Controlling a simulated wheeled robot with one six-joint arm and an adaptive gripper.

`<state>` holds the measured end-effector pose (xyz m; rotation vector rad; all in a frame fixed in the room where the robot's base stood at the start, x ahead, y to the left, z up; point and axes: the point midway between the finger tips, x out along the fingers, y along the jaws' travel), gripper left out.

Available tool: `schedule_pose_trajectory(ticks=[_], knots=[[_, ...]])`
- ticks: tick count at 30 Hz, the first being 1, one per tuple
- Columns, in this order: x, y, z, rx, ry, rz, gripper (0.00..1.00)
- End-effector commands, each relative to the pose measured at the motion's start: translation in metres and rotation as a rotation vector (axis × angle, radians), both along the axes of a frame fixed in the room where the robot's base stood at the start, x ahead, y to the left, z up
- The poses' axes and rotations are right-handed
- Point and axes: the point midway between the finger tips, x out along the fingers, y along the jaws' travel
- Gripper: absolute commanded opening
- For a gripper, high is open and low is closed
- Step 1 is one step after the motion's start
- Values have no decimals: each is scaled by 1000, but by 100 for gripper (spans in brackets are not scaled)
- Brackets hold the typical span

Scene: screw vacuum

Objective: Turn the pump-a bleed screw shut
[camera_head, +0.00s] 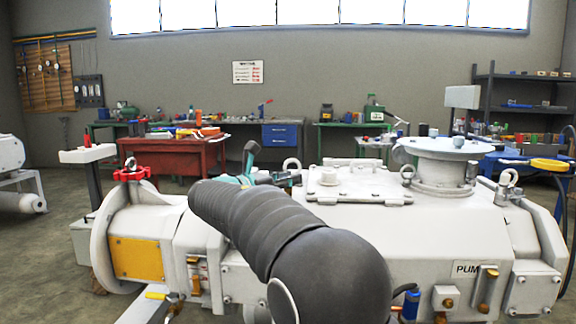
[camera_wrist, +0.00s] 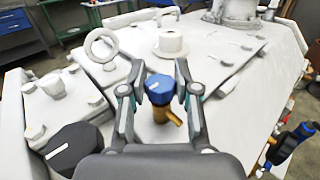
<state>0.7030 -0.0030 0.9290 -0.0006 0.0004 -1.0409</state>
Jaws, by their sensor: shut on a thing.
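The bleed screw (camera_wrist: 160,88) shows in the wrist view as a blue faceted cap with a white mark on its top, on a brass body with a side spout. It stands on the white pump housing (camera_wrist: 235,95). My gripper (camera_wrist: 158,80) has one finger on each side of the blue cap and is shut on it. In the head view my gripper (camera_head: 252,176) is partly visible at the far end of my dark arm, low over the white pump (camera_head: 420,220). The screw cannot be made out there. A "PUM" label (camera_head: 467,269) shows, its end hidden.
A lifting eye (camera_wrist: 101,46) and a round white cap (camera_wrist: 172,45) stand close beyond my gripper. Workbenches (camera_head: 175,150) stand behind the pump.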

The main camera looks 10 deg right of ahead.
Motion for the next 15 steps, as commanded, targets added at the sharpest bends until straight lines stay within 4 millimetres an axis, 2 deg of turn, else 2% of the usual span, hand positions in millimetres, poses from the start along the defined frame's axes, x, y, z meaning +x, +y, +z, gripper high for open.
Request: schedule_pose_trajectory(ticks=[1,15], knots=[[1,0,5,-2,0,-17,0],[0,0,1,-1,-3,-75,0]])
